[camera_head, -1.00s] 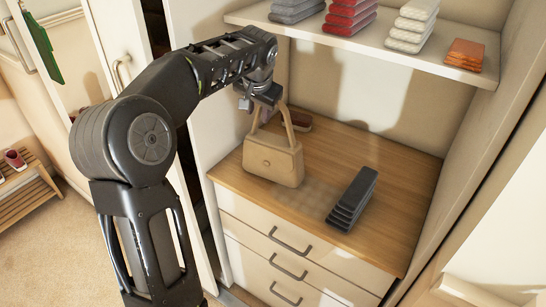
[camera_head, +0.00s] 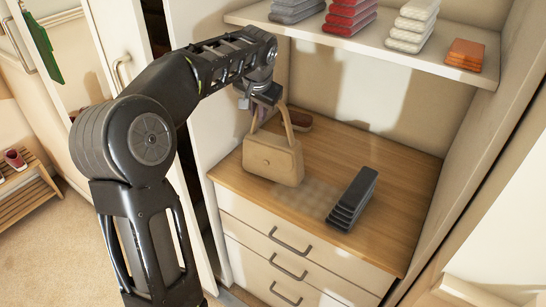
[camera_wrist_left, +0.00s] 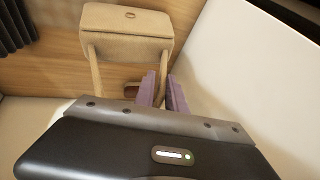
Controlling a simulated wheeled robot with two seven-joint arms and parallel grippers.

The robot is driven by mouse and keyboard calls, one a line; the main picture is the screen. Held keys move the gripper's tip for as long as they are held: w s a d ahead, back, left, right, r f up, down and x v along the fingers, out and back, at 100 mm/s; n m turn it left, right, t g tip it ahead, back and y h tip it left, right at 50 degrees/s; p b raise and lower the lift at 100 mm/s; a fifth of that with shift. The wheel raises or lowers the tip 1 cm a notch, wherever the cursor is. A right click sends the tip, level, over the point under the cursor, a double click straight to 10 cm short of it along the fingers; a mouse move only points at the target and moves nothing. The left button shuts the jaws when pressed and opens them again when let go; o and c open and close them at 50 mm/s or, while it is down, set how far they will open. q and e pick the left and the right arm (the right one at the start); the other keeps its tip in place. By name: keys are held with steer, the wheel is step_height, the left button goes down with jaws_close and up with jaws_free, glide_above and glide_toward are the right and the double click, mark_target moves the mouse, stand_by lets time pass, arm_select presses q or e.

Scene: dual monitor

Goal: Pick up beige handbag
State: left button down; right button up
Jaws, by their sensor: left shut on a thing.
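The beige handbag (camera_head: 273,160) is upright at the left of the wooden dresser top (camera_head: 390,190). I cannot tell whether its base touches the wood. Its handle loop stands up. My left gripper (camera_head: 257,108) is at the top of the loop, shut on the handle. In the left wrist view the handbag (camera_wrist_left: 125,20) is at the top, and the purple fingers of my left gripper (camera_wrist_left: 164,90) are by the right strap. The exact grip is partly hidden. My right gripper is not in view.
A dark grey folded stack (camera_head: 352,200) lies right of the bag. A brown item (camera_head: 300,121) is behind it. A shelf (camera_head: 345,42) with folded stacks hangs above. A cabinet side wall is close to my left arm.

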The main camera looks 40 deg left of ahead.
arm_select(q)
steer(key=shift+r, duration=0.1)
stand_by(0.8)
step_height(320, 180, up, 10)
steer(key=shift+f+p, duration=0.1)
steer(key=shift+p, duration=0.35)
stand_by(0.5)
